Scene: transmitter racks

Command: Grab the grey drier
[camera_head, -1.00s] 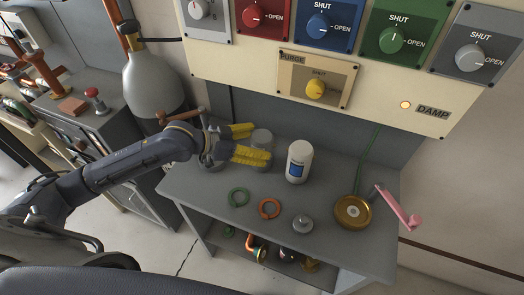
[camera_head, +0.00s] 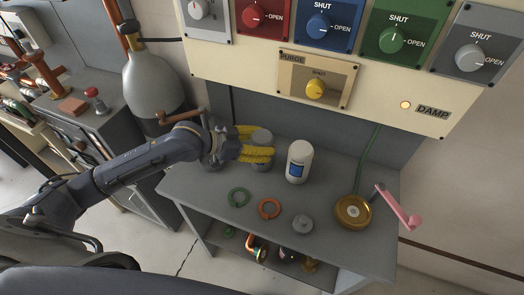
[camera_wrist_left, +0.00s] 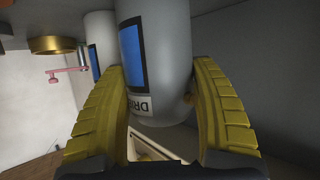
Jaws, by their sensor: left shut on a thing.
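The grey drier (camera_head: 262,137) is a grey cylinder standing on the grey bench at its back left. It also fills the middle of the left wrist view (camera_wrist_left: 160,60), with a blue panel and a partly visible label reading "DRI". My left gripper (camera_head: 258,146) has yellow ribbed fingers on either side of the drier, and it is shut on it. The same fingers show in the left wrist view (camera_wrist_left: 165,100). In the head view the fingers hide much of the drier's body. My right gripper is in neither view.
A white bottle with a blue label (camera_head: 299,162) stands close to the right of the drier. A green ring (camera_head: 230,199), an orange ring (camera_head: 261,209), a grey knobbed disc (camera_head: 302,224) and a brass disc (camera_head: 353,211) lie nearer the front. A pink handle (camera_head: 400,207) sits at the right edge.

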